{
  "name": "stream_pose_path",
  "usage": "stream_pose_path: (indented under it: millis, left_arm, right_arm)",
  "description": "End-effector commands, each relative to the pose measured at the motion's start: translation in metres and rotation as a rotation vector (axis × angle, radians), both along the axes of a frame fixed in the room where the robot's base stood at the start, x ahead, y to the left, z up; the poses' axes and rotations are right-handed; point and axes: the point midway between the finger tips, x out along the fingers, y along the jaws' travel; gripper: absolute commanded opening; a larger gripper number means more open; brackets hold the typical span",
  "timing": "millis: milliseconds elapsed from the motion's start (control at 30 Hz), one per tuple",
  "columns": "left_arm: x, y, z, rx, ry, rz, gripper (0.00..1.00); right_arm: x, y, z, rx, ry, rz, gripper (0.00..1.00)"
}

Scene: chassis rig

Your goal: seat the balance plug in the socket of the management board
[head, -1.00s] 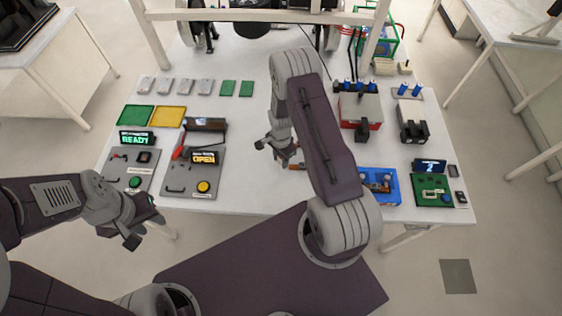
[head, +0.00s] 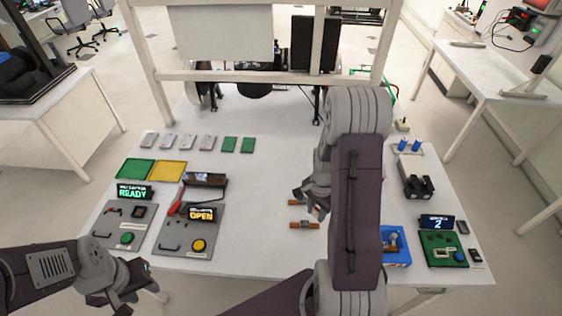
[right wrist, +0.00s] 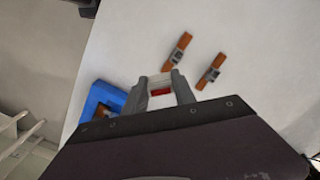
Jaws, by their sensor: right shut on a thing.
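The management board looks to be the green board (head: 432,240) at the front right of the table, beside a small display reading 2 (head: 438,221). A pale ring-like part and a blue round part lie on it; I cannot make out the socket. My right gripper (head: 318,208) is over the table, left of the board and apart from it. In the right wrist view its fingers (right wrist: 160,88) are shut on a small white and red piece (right wrist: 161,91), probably the balance plug, mostly hidden. My left gripper (head: 137,284) hangs off the table's front left; its jaws are unclear.
Two orange-brown pieces with grey middles (head: 304,225) lie near my right gripper. A blue tray (head: 402,258) stands between my right arm and the board. Two grey panels (head: 192,240), green and yellow mats (head: 167,172) fill the left.

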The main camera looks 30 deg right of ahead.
Motion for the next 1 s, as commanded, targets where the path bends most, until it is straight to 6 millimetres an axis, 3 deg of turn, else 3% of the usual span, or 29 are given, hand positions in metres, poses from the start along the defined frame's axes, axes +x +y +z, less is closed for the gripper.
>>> stream_pose_path:
  millis: [167,267,500,700,1000]
  left_arm:
    - [0.0,0.0,-0.001,0.0,0.0,0.0,0.36]
    - [0.0,0.0,-0.009,0.0,0.0,0.0,0.36]
    - [0.0,0.0,-0.038,0.0,0.0,0.0,0.36]
    - [0.0,0.0,-0.05,0.0,0.0,0.0,0.36]
    - [0.0,0.0,-0.05,0.0,0.0,0.0,0.36]
  right_arm:
    - [0.001,0.002,-0.001,0.0,0.0,0.007,0.0]
    - [0.011,0.014,-0.006,-0.001,-0.002,0.056,0.0]
    - [0.054,0.087,-0.004,-0.002,-0.006,0.382,0.0]
    - [0.059,0.138,0.007,-0.001,-0.004,0.824,0.0]
    - [0.044,0.146,0.015,0.0,-0.001,1.234,0.0]
